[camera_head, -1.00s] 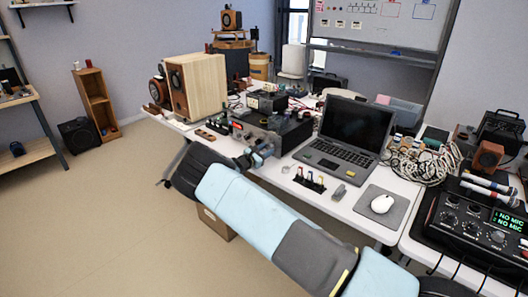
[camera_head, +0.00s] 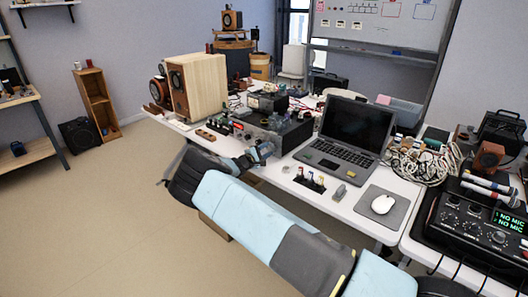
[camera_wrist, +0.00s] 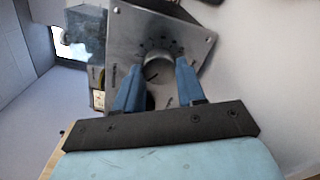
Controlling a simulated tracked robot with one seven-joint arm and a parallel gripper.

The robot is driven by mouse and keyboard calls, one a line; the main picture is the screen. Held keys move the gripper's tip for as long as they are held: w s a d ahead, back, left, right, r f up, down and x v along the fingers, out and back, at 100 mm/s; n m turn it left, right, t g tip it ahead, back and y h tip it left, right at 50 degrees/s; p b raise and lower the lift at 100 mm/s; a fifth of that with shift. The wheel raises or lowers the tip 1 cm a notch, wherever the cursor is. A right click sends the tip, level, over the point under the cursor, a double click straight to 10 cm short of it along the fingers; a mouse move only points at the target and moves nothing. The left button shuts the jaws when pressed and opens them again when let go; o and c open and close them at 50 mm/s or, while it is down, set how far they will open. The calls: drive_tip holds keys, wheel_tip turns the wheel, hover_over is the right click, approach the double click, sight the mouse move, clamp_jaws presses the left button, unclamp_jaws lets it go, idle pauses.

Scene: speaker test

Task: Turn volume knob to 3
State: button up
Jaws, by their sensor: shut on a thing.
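In the wrist view a round silver volume knob (camera_wrist: 157,69) sits on a grey metal front panel (camera_wrist: 200,40) with a ring of dark marks around it. The knob's face shows a dark pointer line; I cannot read the numbers. My gripper (camera_wrist: 158,72) has its two blue fingers on either side of the knob and is shut on it. In the head view my gripper (camera_head: 262,152) is at the front of the dark amplifier-like box (camera_head: 284,130) on the table. The knob is hidden there by my gripper and arm.
A laptop (camera_head: 345,135) stands right of the box. A wooden speaker (camera_head: 198,85) stands at left.

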drive_tip(key=shift+a+f+m, duration=0.1)
drive_tip(key=shift+a+m, duration=0.1)
drive_tip(key=shift+m, duration=0.1)
drive_tip(key=o, duration=0.8)
drive_tip(key=shift+c, duration=0.2)
drive_tip(key=o, duration=0.3)
drive_tip(key=shift+d, duration=0.15)
drive_tip(key=shift+s, duration=0.2)
drive_tip(key=v, duration=1.3)
drive_tip(key=shift+a, duration=0.25)
drive_tip(key=shift+s, duration=0.1)
